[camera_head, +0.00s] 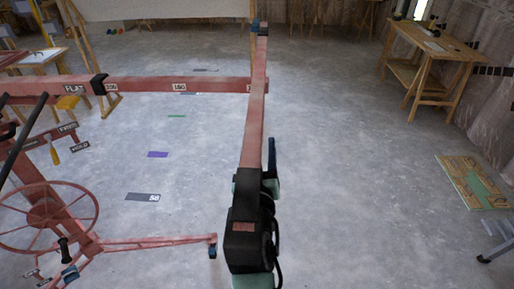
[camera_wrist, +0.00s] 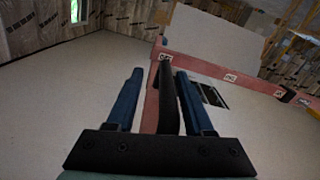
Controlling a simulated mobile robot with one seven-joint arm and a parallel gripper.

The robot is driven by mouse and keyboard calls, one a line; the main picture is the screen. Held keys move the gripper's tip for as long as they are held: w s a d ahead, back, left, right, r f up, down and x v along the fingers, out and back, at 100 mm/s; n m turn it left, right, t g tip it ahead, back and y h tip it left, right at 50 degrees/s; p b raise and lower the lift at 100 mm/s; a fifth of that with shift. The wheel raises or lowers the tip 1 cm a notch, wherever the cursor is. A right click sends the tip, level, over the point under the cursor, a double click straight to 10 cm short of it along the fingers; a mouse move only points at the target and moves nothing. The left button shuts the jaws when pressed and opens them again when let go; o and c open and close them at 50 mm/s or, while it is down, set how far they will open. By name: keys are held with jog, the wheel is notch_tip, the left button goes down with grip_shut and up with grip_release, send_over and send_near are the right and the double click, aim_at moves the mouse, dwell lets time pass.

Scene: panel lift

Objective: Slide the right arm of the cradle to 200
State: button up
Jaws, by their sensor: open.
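The right arm of the cradle (camera_head: 254,110) is a long red bar running from near to far, crossing the red cross beam (camera_head: 215,86) by its rightmost label. The beam's labels include the 200 label (camera_head: 110,86) on the left and 150 (camera_head: 179,87) between. My gripper (camera_wrist: 160,74) is open; its two blue fingers lie either side of a black handle (camera_wrist: 168,100) over the red arm. No contact is clear in the wrist view. In the head view one blue finger shows right of the arm; the other is hidden.
A black collar (camera_head: 98,84) sits on the beam just left of the 200 label. A red spoked wheel (camera_head: 48,218) stands at lower left. A wooden workbench (camera_head: 435,60) stands at far right, and a board (camera_head: 473,184) lies on the floor. The middle-right floor is clear.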

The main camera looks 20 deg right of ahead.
jog(key=shift+a, duration=0.2)
jog(key=shift+s+a, duration=0.1)
jog(key=shift+s, duration=0.15)
jog(key=b+v, duration=0.4)
jog(key=v, duration=0.8)
jog(key=shift+s+b, duration=0.2)
jog(key=shift+b, duration=0.2)
